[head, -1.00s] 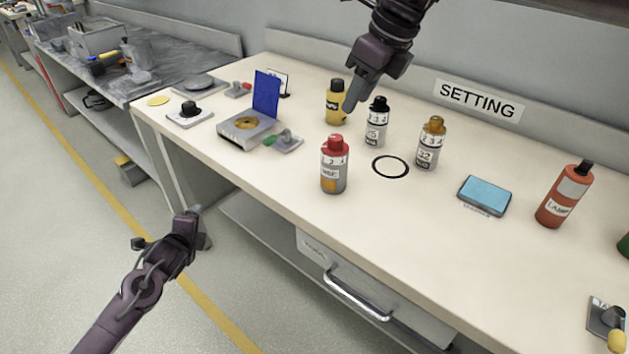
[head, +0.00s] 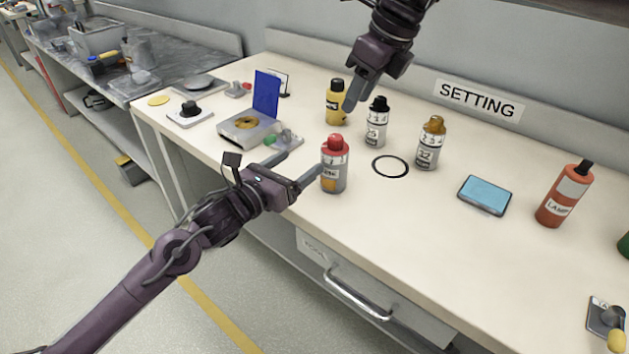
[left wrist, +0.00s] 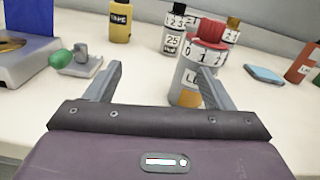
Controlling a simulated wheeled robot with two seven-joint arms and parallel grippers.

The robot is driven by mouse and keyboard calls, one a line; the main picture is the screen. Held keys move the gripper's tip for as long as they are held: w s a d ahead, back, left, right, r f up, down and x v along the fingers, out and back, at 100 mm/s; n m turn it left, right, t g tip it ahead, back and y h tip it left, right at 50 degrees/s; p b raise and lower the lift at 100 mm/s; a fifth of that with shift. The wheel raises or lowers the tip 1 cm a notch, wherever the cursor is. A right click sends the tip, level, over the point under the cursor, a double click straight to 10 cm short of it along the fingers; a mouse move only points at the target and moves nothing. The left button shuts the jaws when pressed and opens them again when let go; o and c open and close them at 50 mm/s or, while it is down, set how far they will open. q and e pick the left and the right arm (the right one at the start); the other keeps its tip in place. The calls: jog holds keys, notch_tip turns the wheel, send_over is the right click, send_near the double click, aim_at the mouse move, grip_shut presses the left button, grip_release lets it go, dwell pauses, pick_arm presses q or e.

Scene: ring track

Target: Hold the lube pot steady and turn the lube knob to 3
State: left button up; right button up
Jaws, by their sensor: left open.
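The lube pot (head: 333,178), a grey bottle with an orange patch, stands upright near the table's front edge. Its red knob (head: 335,142) has a white number band; in the left wrist view the knob (left wrist: 208,32) shows 0, 1 and 2 on the band. My left gripper (head: 301,163) is open and empty, just left of the pot. In the left wrist view its right finger overlaps the pot's body, and the pot is not between the fingers. Contact cannot be told. My right gripper (head: 357,92) hangs above the table behind the pot; its jaw gap is unclear.
A yellow bottle (head: 337,103), a black-capped bottle (head: 376,124) and a gold-capped bottle (head: 428,147) stand behind the pot. A black ring (head: 390,167) lies to its right. A grey device with a blue flap (head: 266,92) stands left.

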aim_at(325, 174)
pick_arm(q)
jog(key=d, duration=0.1)
jog(key=s+d+m+h, duration=0.1)
jog(key=d, duration=0.1)
jog(key=s+d+m+g, duration=0.1)
jog(key=shift+s+d+f+h, duration=0.2)
jog(key=shift+d+h, duration=0.05)
jog(key=shift+h, duration=0.05)
jog(key=shift+f, duration=0.5)
jog(key=shift+w+d+f, duration=0.1)
jog(key=shift+w+f, duration=0.1)
jog(key=shift+w, duration=0.05)
jog(key=x, duration=0.7)
jog(key=shift+w+f, duration=0.15)
